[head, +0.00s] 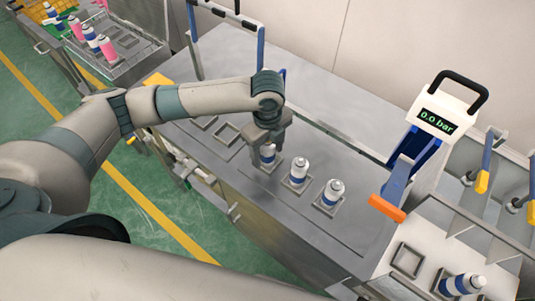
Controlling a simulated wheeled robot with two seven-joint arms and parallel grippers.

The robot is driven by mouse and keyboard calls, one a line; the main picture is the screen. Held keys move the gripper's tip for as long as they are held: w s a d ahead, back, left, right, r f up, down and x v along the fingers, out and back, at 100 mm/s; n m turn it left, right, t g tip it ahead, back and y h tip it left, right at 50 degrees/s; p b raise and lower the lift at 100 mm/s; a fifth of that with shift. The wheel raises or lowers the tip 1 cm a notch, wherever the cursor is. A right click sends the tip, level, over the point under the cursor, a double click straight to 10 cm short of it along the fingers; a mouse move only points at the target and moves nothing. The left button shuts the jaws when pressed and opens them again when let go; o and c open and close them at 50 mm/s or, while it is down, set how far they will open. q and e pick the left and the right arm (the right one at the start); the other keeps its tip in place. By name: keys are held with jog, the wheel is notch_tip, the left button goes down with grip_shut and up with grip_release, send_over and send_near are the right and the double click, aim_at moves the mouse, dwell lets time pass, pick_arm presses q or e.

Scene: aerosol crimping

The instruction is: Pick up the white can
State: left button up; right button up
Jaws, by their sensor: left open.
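Several white cans with blue bands stand upright in square holders on the metal bench (325,95). The leftmost can (268,155) is directly under my left gripper (268,143), which points down with its fingers open around or just above the can's top. I cannot tell whether the fingers touch it. The middle can (299,171) and the right can (332,193) stand clear in their own holders. Another white and blue can (463,284) sits at the lower right. My right gripper is not in view.
Empty square holders (226,134) lie left of the cans. A blue clamp device (430,125) reading 0.0 bar, with an orange lever end (386,208), stands on the right. A tray (140,55) with pink and blue cans is at the upper left. A rail runs along the bench's back.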

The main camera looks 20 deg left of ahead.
pick_arm(q)
jog(key=c, duration=1.2)
jog(key=shift+r, duration=0.15)
jog(key=shift+r, duration=0.25)
notch_tip(320, 180, up, 8)
jog(key=b, duration=0.3)
jog(key=shift+r, duration=0.65)
